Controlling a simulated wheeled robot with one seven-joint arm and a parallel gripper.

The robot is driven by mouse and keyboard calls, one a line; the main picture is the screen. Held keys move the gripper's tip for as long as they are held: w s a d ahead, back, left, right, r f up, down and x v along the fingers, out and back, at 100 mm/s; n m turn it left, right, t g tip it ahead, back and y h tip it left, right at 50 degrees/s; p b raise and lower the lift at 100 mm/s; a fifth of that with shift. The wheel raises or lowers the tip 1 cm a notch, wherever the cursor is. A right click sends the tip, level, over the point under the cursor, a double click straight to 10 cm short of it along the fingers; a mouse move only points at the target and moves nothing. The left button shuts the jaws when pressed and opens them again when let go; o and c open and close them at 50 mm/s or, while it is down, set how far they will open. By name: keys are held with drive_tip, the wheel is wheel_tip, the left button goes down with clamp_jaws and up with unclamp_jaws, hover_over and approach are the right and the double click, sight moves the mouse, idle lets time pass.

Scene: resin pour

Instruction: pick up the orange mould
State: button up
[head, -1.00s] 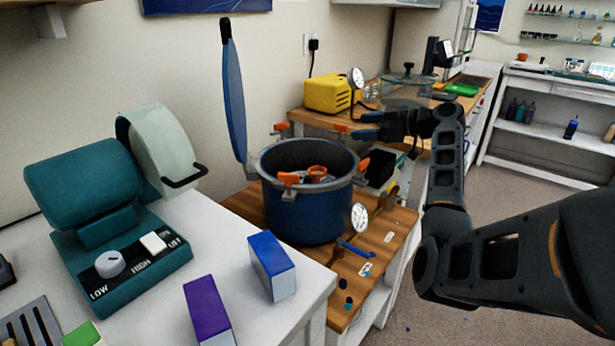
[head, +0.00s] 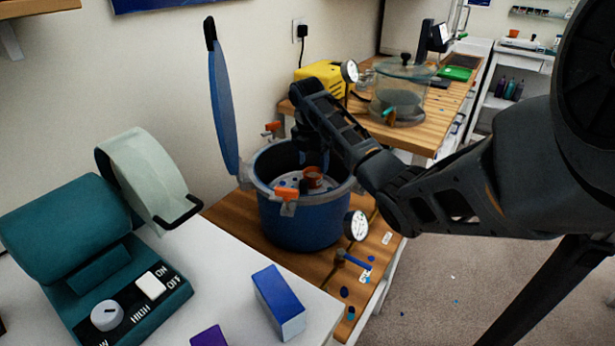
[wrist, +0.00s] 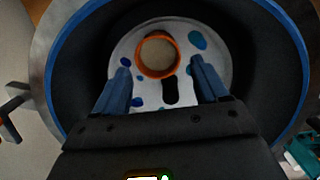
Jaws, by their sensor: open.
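The orange mould (head: 313,177) is a small round ring-shaped cup inside the blue pot (head: 301,222). In the wrist view the mould (wrist: 158,55) stands on a pale, blue-spotted plate (wrist: 126,48) within the pot, its pale inside facing up. My gripper (wrist: 160,84) is open and points down into the pot. Its two blue fingers are on either side and a little short of the mould in the picture, with nothing between them. In the head view my arm hides part of the pot's far right rim, and my fingers are hard to make out.
The pot's blue lid (head: 226,100) stands upright at its left. A teal machine (head: 100,245) and a blue box (head: 278,302) are on the white table. A glass chamber (head: 398,95) stands behind.

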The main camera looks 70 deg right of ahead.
sight(313, 175)
drive_tip(key=shift+d+f, duration=0.2)
drive_tip(key=shift+f, duration=1.35)
drive_tip(key=shift+d+f, duration=0.2)
drive_tip(key=shift+f, duration=1.35)
drive_tip(key=c, duration=0.8)
drive_tip(key=shift+o, duration=0.2)
